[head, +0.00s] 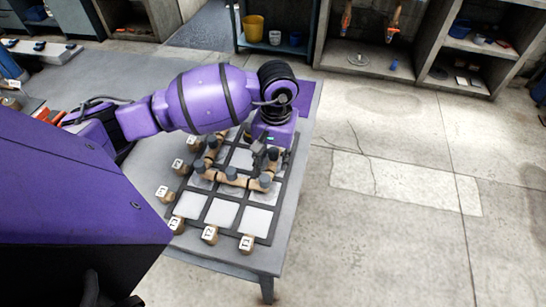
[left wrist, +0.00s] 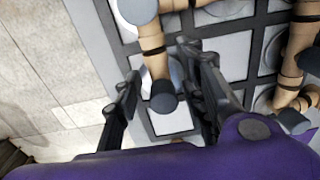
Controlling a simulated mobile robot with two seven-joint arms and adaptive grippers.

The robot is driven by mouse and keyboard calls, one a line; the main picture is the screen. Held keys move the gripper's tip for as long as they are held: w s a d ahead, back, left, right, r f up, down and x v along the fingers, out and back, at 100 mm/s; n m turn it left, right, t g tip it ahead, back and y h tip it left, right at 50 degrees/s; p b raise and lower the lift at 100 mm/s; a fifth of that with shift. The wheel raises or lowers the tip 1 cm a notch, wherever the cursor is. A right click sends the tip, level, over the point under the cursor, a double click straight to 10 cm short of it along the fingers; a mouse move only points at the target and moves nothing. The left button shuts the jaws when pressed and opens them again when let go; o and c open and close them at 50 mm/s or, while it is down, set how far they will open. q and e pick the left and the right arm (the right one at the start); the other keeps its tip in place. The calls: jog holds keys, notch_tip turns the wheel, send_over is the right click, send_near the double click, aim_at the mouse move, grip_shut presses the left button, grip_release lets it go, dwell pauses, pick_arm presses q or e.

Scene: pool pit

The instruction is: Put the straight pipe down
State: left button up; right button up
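A short tan straight pipe (left wrist: 153,55) with a dark grey end lies on the grid board (head: 224,213) on the table. It shows in the left wrist view between the two fingers of my left gripper (left wrist: 163,92), with a gap on both sides. My left gripper (head: 266,158) is open, low over the right part of the board. In the head view the gripper partly hides this pipe. Other tan pipes with grey joints (head: 232,175) form a bent run on the board beside it. Whether the straight pipe touches them I cannot tell. My right gripper is not in view.
Several tan lettered blocks (head: 210,234) stand along the board's left and front edges. The grey table (head: 285,215) has a narrow bare strip right of the board. The concrete floor to the right is open. Shelves with a yellow bucket (head: 253,28) stand behind.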

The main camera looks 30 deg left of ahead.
aim_at(275, 154)
pick_arm(q)
jog(key=r, duration=1.1)
jog(key=shift+w+d, duration=0.1)
jog(key=shift+d, duration=0.1)
jog(key=shift+r, duration=0.7)
